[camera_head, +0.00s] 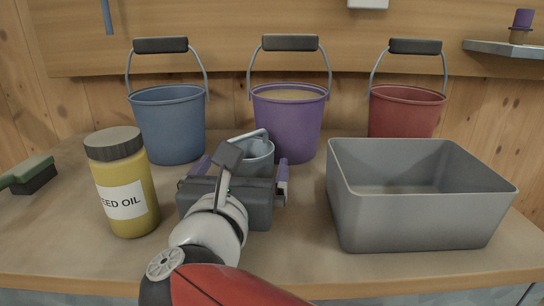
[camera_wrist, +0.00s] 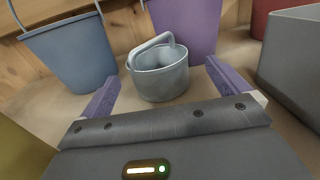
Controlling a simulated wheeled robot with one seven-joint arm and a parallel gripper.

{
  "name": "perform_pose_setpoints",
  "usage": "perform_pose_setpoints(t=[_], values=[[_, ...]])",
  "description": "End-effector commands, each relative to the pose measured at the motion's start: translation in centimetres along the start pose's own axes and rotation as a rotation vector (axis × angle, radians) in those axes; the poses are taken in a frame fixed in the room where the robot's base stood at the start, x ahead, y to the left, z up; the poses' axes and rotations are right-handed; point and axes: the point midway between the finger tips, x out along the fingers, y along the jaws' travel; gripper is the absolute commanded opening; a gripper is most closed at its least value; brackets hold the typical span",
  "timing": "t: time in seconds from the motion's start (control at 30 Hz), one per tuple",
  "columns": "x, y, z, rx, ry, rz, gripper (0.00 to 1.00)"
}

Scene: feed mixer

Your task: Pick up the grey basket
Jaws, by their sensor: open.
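The grey basket (camera_head: 420,205) is a deep, open rectangular bin at the right of the wooden table. Its inside looks empty in the head view. Part of its wall also shows at the right edge of the wrist view (camera_wrist: 295,65). My gripper (camera_head: 240,165) is open, left of the basket and apart from it. Its purple fingers also show in the wrist view (camera_wrist: 160,85). A small grey pail with a handle (camera_wrist: 160,72) stands just beyond and between the fingers, not held; it is partly hidden behind my gripper in the head view (camera_head: 258,155).
A blue bucket (camera_head: 170,120), a purple bucket (camera_head: 288,125) with tan contents and a red bucket (camera_head: 405,113) stand along the back. A yellow feed oil jar (camera_head: 125,185) stands left of my gripper. A green brush (camera_head: 32,172) lies at the far left.

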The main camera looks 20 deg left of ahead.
Motion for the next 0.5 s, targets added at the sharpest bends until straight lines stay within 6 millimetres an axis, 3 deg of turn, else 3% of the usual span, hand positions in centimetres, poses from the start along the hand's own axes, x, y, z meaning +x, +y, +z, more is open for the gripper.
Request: perform_pose_setpoints(t=[0.33, 0.5], values=[[4.8, 0.5, 0.4, 0.0, 0.003, -0.002, 1.0], [6.1, 0.5, 0.3, 0.001, 0.002, 0.0, 1.0]])
